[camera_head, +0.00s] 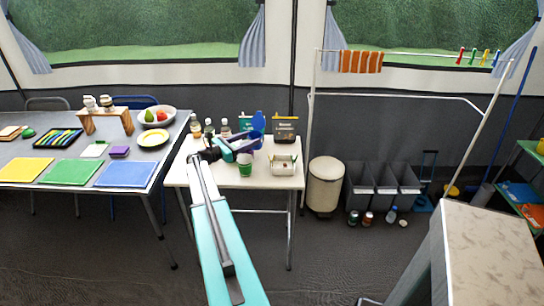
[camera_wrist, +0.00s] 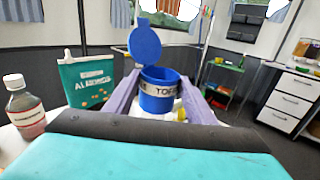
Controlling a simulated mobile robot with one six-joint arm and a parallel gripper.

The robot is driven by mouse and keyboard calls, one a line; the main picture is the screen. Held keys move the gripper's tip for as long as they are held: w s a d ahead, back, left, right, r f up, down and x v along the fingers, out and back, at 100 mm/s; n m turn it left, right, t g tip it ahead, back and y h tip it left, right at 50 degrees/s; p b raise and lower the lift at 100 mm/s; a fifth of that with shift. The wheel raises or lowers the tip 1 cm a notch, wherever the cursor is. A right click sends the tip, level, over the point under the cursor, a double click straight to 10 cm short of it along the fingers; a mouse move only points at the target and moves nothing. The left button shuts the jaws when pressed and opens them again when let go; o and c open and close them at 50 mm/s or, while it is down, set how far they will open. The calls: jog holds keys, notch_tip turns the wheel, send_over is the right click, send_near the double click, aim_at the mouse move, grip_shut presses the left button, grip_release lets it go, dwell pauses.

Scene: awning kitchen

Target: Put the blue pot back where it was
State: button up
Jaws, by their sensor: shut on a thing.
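The blue pot (camera_wrist: 157,98) has a white label band with dark letters, partly hidden. Its round blue lid (camera_wrist: 145,45) stands open, tilted up at the back. In the wrist view the pot sits between the two purple-grey fingers of my gripper (camera_wrist: 160,105), which is shut on it. In the head view my gripper (camera_head: 242,148) is over the back half of the small white table (camera_head: 225,181), with the blue lid (camera_head: 258,121) showing just beyond it. The pot's base is hidden, so I cannot tell whether it touches the table.
Several bottles (camera_head: 209,129) stand at the table's back left. A green pouch (camera_wrist: 87,84) and a dark packet (camera_head: 285,129) stand at the back. A green cup (camera_head: 245,166) and a white tray (camera_head: 284,165) are close to my gripper. The table's front strip is clear.

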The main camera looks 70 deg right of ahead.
jog(key=w+a+r+n+t+h, duration=0.1)
jog(key=w+a+n+t, duration=0.15)
jog(key=w+a, duration=0.75)
jog(key=w+a+n+t+h, duration=0.15)
jog(key=w+a+t, duration=0.3)
jog(key=a, duration=0.95)
jog(key=w+a+r+n+t, duration=0.1)
jog(key=w+a+n+t, duration=0.2)
jog(key=w+a, duration=0.7)
jog(key=s+a+r+n+t+y, duration=0.1)
jog(key=a+t, duration=0.4)
jog(key=a, duration=1.5)
jog(key=s+a+r+n+t+y, duration=0.1)
jog(key=a+n+t+y, duration=0.2)
jog(key=a, duration=1.7)
jog(key=n+t, duration=0.2)
jog(key=shift+a+n, duration=0.3)
jog(key=shift+a, duration=0.1)
jog(key=shift+w+r, duration=0.1)
